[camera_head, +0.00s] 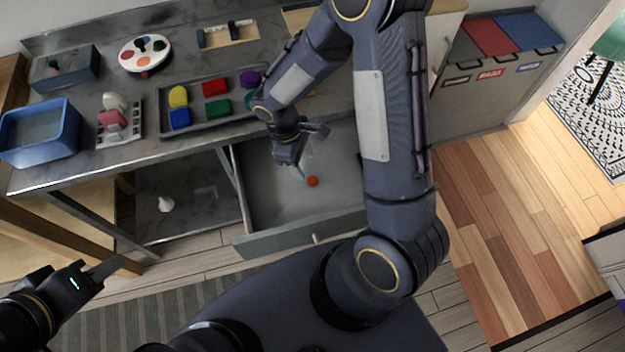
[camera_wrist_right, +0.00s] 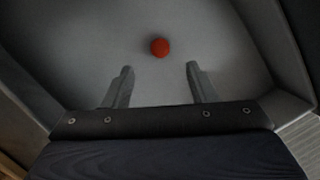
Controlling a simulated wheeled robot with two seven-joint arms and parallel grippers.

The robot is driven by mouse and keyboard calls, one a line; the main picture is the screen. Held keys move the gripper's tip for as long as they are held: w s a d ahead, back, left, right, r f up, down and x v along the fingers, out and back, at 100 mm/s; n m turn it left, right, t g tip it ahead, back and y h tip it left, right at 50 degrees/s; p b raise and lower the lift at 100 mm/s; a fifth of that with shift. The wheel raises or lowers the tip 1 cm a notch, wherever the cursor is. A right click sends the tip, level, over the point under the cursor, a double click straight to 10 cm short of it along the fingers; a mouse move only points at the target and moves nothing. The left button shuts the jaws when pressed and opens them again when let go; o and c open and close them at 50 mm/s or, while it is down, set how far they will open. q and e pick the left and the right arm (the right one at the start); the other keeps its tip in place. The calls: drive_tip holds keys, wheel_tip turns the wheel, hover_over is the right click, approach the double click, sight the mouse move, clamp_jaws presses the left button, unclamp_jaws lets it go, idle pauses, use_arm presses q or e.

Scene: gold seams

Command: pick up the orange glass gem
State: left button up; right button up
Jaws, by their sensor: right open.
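The orange glass gem (camera_head: 312,181) is a small round orange-red piece lying on the floor of the open grey drawer (camera_head: 265,205). In the right wrist view the gem (camera_wrist_right: 159,47) lies beyond my fingertips, roughly centred between them. My right gripper (camera_head: 306,150) reaches down into the drawer, just behind the gem in the head view; its two fingers are spread with nothing between them (camera_wrist_right: 160,80). My left gripper (camera_head: 103,270) is at the lower left, away from the drawer; its finger gap is not clear.
The drawer walls surround the gem, with bare floor about it. Above is the counter (camera_head: 130,160) with a tray (camera_head: 165,95) of coloured blocks, a blue bin (camera_head: 70,135) and a paint palette (camera_head: 128,62). A white piece (camera_head: 166,204) lies on the lower shelf.

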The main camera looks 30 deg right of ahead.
sight(312, 179)
drive_tip(key=x, duration=0.7)
drive_tip(key=shift+f, duration=0.2)
drive_tip(key=c, duration=1)
